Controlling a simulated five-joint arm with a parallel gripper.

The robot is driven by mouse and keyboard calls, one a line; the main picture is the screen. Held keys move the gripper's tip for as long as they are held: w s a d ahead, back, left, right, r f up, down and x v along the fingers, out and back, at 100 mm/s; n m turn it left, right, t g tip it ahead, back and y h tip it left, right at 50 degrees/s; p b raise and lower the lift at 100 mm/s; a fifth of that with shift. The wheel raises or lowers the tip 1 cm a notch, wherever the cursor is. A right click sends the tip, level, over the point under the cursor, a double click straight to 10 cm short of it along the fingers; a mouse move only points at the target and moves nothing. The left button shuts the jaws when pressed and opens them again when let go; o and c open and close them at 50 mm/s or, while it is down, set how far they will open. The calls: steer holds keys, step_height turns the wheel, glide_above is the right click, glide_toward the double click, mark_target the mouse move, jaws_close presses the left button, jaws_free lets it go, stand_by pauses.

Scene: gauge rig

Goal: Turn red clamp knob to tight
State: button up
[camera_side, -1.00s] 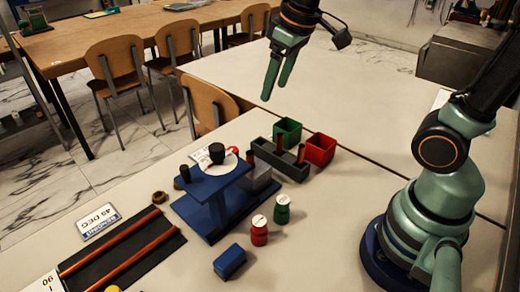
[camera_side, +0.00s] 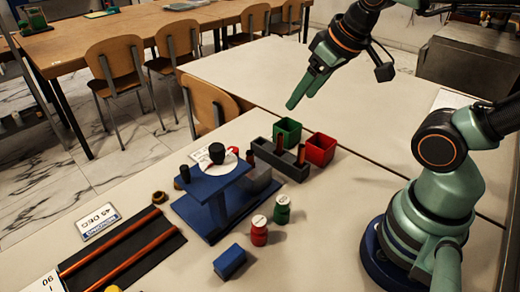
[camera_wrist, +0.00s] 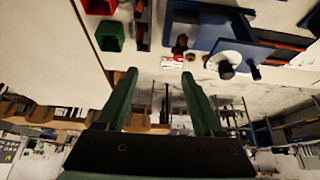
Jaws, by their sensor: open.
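The blue gauge rig (camera_side: 210,195) stands on the table with a white disc (camera_side: 226,169) and a black knob (camera_side: 217,151) on top. A small red part (camera_side: 234,150), which looks like the red clamp knob, shows just behind the disc, mostly hidden. In the wrist view a red part (camera_wrist: 181,41) shows near the rig's white disc (camera_wrist: 222,58); its turn position is too small to tell. My gripper (camera_side: 303,97) is open and empty, raised beyond the rig and to its right, tilted down-left. Its two green fingers also show apart in the wrist view (camera_wrist: 159,73).
A green bin (camera_side: 288,132) and a red bin (camera_side: 320,149) stand right of the rig, beside a dark rack (camera_side: 290,167). Red (camera_side: 259,235) and green (camera_side: 282,212) jars and a blue block (camera_side: 229,262) are in front. The table behind the bins is clear.

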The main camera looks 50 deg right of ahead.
steer(key=n+g, duration=0.4)
steer(key=g, duration=0.2)
glide_above(233, 150)
step_height(233, 150, down, 7)
step_height(233, 150, down, 11)
steer(key=shift+f, duration=0.2)
